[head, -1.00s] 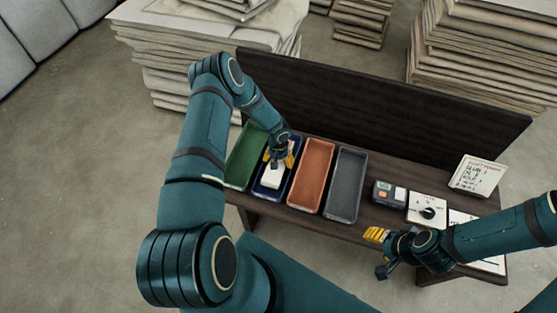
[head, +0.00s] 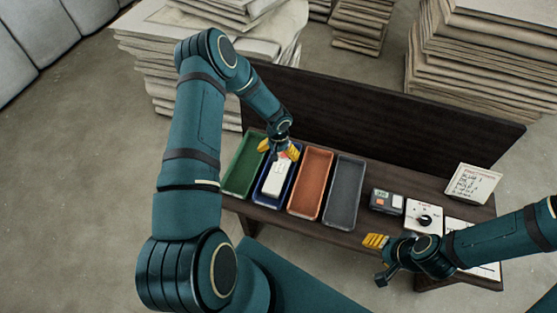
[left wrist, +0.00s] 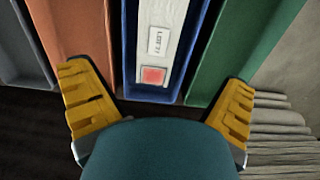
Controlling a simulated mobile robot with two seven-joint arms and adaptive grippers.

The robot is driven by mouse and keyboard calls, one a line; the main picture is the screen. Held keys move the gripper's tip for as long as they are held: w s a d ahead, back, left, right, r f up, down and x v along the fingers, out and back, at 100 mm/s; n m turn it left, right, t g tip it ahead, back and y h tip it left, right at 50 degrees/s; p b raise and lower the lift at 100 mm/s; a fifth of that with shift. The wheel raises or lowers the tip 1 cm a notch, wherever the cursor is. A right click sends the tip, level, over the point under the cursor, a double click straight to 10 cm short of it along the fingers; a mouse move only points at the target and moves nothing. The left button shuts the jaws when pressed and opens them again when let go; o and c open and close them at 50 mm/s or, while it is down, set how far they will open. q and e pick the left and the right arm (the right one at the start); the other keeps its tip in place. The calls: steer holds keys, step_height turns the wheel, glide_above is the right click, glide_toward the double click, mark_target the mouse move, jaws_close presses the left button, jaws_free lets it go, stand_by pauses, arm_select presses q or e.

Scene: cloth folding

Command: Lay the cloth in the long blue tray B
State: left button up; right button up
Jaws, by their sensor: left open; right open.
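A white folded cloth (head: 277,178) lies inside the long blue tray (head: 262,197). In the left wrist view the cloth (left wrist: 165,35) runs along the blue tray (left wrist: 146,92) and bears a small printed label and a red square. My left gripper (head: 279,150) is open above the back end of the blue tray, apart from the cloth. In the left wrist view its yellow fingers (left wrist: 158,115) are spread wide with nothing between them. My right gripper (head: 375,241) is open and empty at the bench's front edge.
A green tray (head: 243,165) stands left of the blue one; an orange tray (head: 310,183) and a grey tray (head: 345,192) stand right. A small device (head: 386,200), a dial box (head: 421,216) and a written card (head: 472,184) sit further right. A dark back panel (head: 380,125) rises behind.

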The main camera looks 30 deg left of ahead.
arm_select(q)
steer(key=s+d+r+m+h, duration=0.1)
steer(key=s+d+r+h, duration=0.2)
steer(key=d, duration=0.5)
steer(key=s+d+r+h, duration=0.1)
steer(key=s+d+r, duration=0.25)
steer(key=d, duration=0.45)
steer(key=s+d+r+t, duration=0.1)
steer(key=s+d+r, duration=0.2)
steer(key=s+d, duration=0.3)
steer(key=s, duration=0.5)
steer(key=shift+r+t, duration=0.15)
steer(key=shift+t, duration=0.15)
